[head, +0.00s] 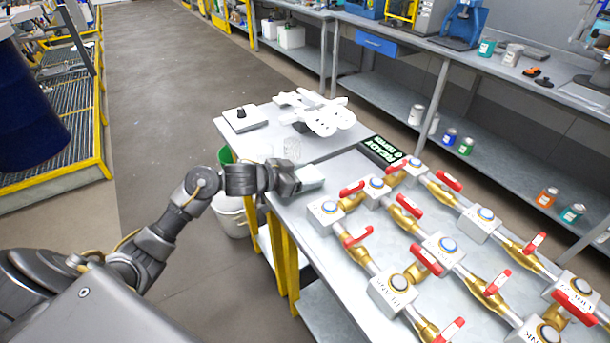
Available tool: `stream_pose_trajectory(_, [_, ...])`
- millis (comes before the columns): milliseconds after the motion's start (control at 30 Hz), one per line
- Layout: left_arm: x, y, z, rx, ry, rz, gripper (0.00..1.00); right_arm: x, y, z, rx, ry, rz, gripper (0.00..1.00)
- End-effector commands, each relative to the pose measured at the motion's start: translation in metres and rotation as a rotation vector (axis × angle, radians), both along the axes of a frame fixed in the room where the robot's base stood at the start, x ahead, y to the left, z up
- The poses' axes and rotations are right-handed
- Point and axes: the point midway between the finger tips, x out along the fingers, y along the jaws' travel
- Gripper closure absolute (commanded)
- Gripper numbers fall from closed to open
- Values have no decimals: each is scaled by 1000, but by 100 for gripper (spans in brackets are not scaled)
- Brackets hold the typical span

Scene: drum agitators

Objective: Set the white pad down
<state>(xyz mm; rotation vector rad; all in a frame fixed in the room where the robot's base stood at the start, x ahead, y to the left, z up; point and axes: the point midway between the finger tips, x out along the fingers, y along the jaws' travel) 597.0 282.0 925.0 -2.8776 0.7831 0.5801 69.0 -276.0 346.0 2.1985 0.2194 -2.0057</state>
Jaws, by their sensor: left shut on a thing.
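The white pad (309,177) is a small pale block at the left edge of the grey metal table (322,254). My left gripper (296,181) comes in from the left and is shut on the pad. Its fingers hide the pad's left end. The pad is at or just above the table top; I cannot tell whether it touches. My right gripper is not in view.
Right of the pad stand pipes with brass valves and red handles (357,237). Behind it are a clear glass (292,149), a white multi-armed device (318,113), a switch box (244,118) and a black sign (381,151). A white bucket (231,214) stands below.

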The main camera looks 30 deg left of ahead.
Motion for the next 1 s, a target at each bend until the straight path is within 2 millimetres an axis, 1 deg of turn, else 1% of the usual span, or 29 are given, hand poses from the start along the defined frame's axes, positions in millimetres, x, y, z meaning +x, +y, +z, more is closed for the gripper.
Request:
stream_pose_trajectory(133, [0, 0, -3, 0, 0, 0, 65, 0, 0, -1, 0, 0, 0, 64])
stream_pose_trajectory(167, [0, 0, -3, 0, 0, 0, 35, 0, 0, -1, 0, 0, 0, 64])
stream_pose_trajectory(300, [0, 0, -3, 0, 0, 0, 16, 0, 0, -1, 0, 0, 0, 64])
stream_pose_trajectory(567, [0, 0, -2, 0, 0, 0, 16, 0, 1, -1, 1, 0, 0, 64])
stream_pose_trajectory(667, [-1, 1, 2, 1, -1, 1, 16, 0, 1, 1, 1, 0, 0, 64])
stream_pose_trajectory(767, [-10, 7, 5, 3, -2, 1, 16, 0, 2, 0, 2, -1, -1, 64])
stream_pose_trajectory(1000, [-51, 31, 24, 7, 0, 0, 16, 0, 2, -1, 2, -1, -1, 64])
